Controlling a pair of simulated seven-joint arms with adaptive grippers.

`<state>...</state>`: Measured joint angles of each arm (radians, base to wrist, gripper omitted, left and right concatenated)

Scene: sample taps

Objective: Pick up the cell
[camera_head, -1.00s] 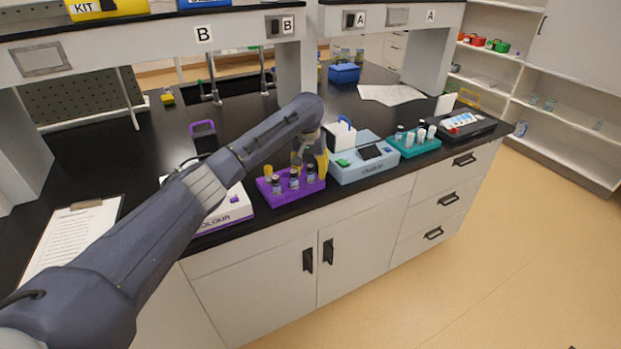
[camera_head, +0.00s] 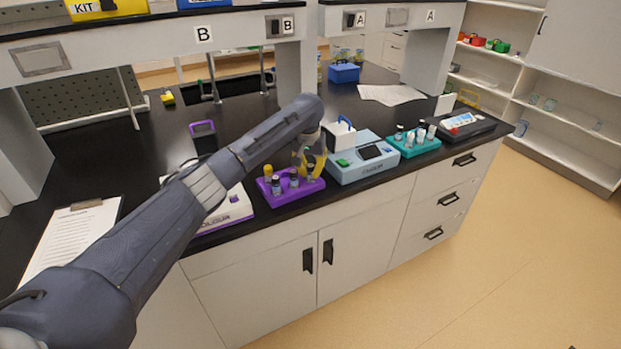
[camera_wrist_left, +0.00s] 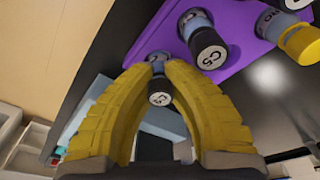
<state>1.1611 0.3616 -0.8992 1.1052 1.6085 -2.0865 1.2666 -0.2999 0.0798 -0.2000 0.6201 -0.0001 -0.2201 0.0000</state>
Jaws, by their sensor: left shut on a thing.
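The held cell is a small vial with a black cap in the left wrist view (camera_wrist_left: 160,97); it also shows in the head view (camera_head: 310,170). My left gripper (camera_head: 312,165) has yellow fingers (camera_wrist_left: 158,68) shut on it from both sides, at the right end of the purple rack (camera_head: 291,194). I cannot tell whether its base is clear of the rack. Two other dark vials stand in the rack (camera_head: 276,184) (camera_head: 293,178). One has a black cap marked C5 (camera_wrist_left: 208,50). A yellow-capped vial (camera_wrist_left: 302,43) is in the rack's back row. My right gripper is out of view.
A pale blue meter (camera_head: 362,165) with a raised white lid stands right of the rack. A teal rack with vials (camera_head: 418,148) is beyond it. A white colour chart box (camera_head: 225,213) lies to the left. The bench's front edge is close.

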